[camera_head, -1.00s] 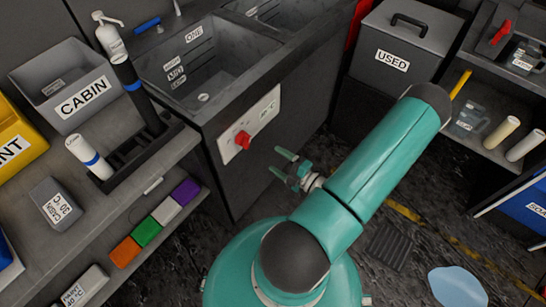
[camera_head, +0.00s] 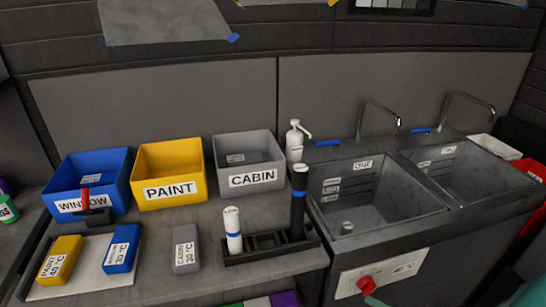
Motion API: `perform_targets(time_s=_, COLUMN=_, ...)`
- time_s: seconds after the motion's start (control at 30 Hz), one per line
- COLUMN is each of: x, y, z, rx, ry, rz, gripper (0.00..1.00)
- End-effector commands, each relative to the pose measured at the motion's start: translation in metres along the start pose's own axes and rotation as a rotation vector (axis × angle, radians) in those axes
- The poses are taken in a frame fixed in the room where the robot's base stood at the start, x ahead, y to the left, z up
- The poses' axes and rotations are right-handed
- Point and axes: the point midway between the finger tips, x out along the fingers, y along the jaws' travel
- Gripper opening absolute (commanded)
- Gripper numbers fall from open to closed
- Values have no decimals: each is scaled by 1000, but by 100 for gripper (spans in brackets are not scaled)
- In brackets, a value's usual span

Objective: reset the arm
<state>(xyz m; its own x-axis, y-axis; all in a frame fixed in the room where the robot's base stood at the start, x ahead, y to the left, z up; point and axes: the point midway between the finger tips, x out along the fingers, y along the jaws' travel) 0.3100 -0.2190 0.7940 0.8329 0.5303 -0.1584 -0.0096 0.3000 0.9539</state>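Only slivers of my arm show. A green-teal tip (camera_head: 376,301), which looks like one fingertip of my gripper, reaches up from the bottom edge just below a red knob (camera_head: 367,284). The rest of the gripper is below the picture, so its opening and anything in it are hidden. A teal part of my arm (camera_head: 532,285) shows in the bottom right corner.
The bench holds a blue WINDOW bin (camera_head: 88,183), a yellow PAINT bin (camera_head: 170,172), a grey CABIN bin (camera_head: 249,163), labelled blocks and a black rack (camera_head: 262,252) with rolls. A double sink (camera_head: 375,190) stands right, with a pump bottle (camera_head: 294,140) behind.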

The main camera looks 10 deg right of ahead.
Motion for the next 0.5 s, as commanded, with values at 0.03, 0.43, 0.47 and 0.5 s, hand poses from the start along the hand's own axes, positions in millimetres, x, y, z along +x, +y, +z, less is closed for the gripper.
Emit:
perform_targets(time_s=0.03, x=9, y=16, z=-2, rx=-111, ry=90, rz=-15, gripper=73)
perform_targets(time_s=0.43, x=51, y=115, z=-38, rx=-978, ry=730, rz=18, gripper=73)
perform_targets(time_s=0.47, x=52, y=122, z=-40, rx=-1045, ry=775, rz=28, gripper=73)
perform_targets(time_s=0.5, x=55, y=131, z=-44, rx=-1134, ry=834, rz=45, gripper=73)
